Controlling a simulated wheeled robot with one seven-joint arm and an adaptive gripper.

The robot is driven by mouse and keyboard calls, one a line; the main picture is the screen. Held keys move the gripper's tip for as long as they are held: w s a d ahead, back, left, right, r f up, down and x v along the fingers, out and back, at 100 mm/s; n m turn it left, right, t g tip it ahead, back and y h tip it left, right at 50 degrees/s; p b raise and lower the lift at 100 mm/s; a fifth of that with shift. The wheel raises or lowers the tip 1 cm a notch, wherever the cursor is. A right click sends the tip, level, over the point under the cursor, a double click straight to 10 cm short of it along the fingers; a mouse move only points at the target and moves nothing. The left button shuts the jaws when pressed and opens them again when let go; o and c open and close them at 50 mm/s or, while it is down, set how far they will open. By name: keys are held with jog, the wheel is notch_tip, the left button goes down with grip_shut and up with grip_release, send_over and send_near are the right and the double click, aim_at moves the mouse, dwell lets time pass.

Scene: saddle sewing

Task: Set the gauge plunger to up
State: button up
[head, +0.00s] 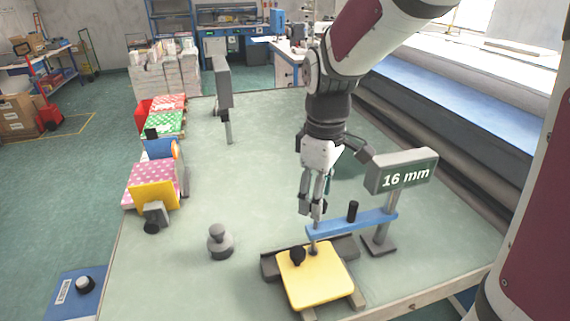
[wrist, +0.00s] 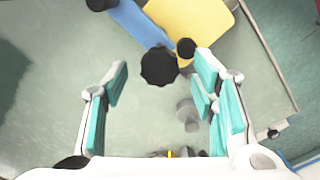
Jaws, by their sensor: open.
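The gauge has a blue arm (head: 350,222) on a grey post with a "16 mm" sign (head: 403,171). A plunger tip (head: 314,247) shows under the arm's left end, at or just above a yellow plate (head: 318,283); contact is unclear. My gripper (head: 315,209) points down over that end and hides the plunger's top in the head view. In the wrist view, my open gripper (wrist: 165,90) has a round black knob (wrist: 159,66) ahead, between the finger lines, at the blue arm's end (wrist: 143,24). Nothing is held.
A black knob (head: 353,211) stands on the blue arm, and another (head: 297,256) on the yellow plate's edge. A grey weight (head: 220,242) stands left of the plate. Patterned pads (head: 152,178) line the table's left edge. The table's middle is clear.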

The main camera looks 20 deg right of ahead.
jog(key=shift+f, duration=0.5)
grip_shut()
jog(key=shift+s+r+p, duration=0.1)
jog(key=shift+r+p, duration=0.95)
jog(key=shift+r, duration=1.25)
grip_release()
